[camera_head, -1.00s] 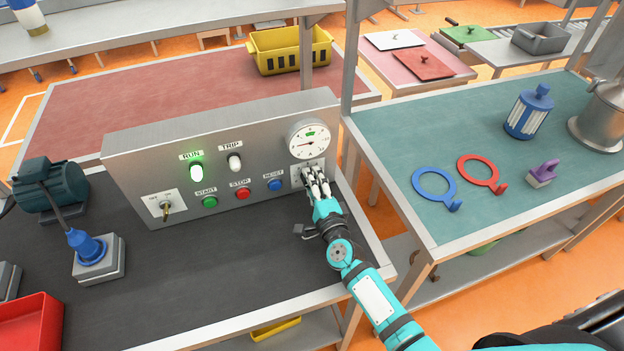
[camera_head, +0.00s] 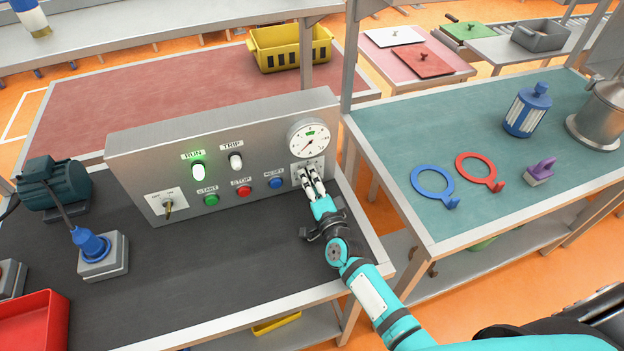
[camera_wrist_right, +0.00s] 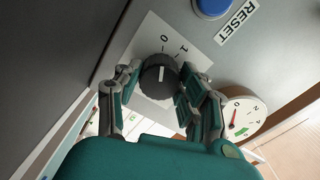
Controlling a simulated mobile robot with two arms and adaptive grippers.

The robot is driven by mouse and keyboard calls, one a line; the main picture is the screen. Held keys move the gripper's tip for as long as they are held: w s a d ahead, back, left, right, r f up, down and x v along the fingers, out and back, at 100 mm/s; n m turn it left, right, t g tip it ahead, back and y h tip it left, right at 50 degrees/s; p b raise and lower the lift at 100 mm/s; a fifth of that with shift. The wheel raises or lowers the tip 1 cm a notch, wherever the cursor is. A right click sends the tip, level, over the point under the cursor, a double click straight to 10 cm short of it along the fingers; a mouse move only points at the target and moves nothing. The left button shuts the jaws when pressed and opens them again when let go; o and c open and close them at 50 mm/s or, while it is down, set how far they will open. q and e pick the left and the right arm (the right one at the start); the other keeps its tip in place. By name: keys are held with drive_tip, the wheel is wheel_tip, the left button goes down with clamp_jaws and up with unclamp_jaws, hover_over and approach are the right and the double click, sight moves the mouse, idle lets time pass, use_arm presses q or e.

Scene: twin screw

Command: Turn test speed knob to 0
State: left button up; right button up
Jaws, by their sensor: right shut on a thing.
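The test speed knob (camera_wrist_right: 160,75) is a round black knob with a white pointer line on a pale plate (camera_wrist_right: 146,45) marked 0 and 1. In the wrist view, the line points roughly at the 0. My right gripper (camera_wrist_right: 158,88) has its fingers on both sides of the knob and is shut on it. In the head view, my right gripper (camera_head: 312,180) reaches the panel's right end, and its fingers hide the knob. My left gripper is not in view.
The grey control panel (camera_head: 130,150) carries a lit RUN lamp (camera_head: 198,172), buttons, a toggle switch (camera_head: 168,206) and a round gauge (camera_head: 308,139) above the knob. The blue RESET button (camera_head: 276,183) is left of my gripper. The dark bench top in front is mostly clear.

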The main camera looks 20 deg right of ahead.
drive_tip(key=shift+f, duration=0.1)
drive_tip(key=o, duration=1.2)
drive_tip(key=shift+s, duration=0.1)
drive_tip(key=s, duration=1.2)
drive_tip(key=shift+d, duration=0.15)
